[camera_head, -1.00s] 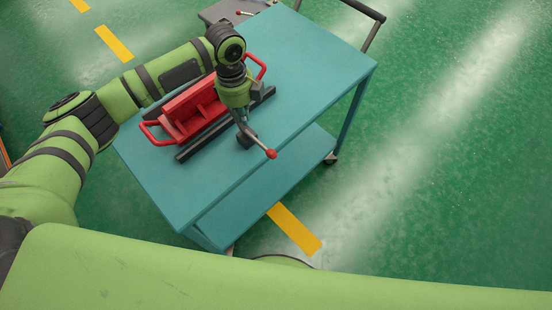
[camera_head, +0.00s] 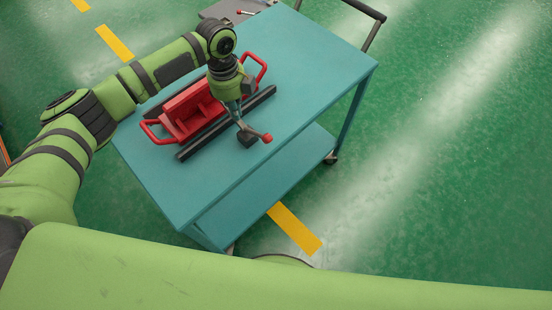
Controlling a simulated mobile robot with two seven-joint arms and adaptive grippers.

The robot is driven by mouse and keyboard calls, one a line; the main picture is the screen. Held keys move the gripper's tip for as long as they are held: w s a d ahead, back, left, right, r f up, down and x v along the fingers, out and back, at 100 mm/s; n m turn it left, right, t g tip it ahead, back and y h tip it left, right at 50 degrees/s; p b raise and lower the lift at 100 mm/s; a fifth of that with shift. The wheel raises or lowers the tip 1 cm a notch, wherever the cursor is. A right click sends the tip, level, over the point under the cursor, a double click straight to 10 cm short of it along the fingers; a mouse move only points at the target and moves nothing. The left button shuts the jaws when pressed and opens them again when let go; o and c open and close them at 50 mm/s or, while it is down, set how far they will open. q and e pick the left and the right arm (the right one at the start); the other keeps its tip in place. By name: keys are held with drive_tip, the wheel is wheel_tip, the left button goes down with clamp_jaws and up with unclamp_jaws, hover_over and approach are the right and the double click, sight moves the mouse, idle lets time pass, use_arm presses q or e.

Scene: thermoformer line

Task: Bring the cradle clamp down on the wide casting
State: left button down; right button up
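The red casting (camera_head: 185,112) with a loop handle at each end lies on the blue-green cart, beside dark bars that run along its front (camera_head: 205,137). The cradle clamp stands in front of these bars, with a dark base (camera_head: 246,139) and a lever ending in a red knob (camera_head: 267,138). The lever points right and slightly toward the cart's front edge. My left gripper (camera_head: 237,115) points down at the lever's inner end and overlaps it. Its fingers are too small to tell whether they are closed on it. My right gripper is out of view.
The cart top (camera_head: 310,65) is bare to the right of the casting, and the cart has a lower shelf (camera_head: 280,175). A grey surface with another red-tipped lever (camera_head: 240,12) is at the back. A dark push handle (camera_head: 365,10) rises at the cart's far right.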

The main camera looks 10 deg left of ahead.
use_arm(q)
drive_tip(key=shift+w+a, duration=0.2)
drive_tip(key=shift+a, duration=0.05)
drive_tip(key=shift+w+a+f+b, duration=0.35)
drive_tip(key=shift+w+a, duration=0.1)
drive_tip(key=shift+a, duration=0.1)
drive_tip(key=shift+w+a+f+b, duration=0.25)
drive_tip(key=shift+a+f+b, duration=0.1)
drive_tip(key=shift+f+b, duration=0.15)
drive_tip(key=c, duration=1.4)
unclamp_jaws()
drive_tip(key=shift+r, duration=0.1)
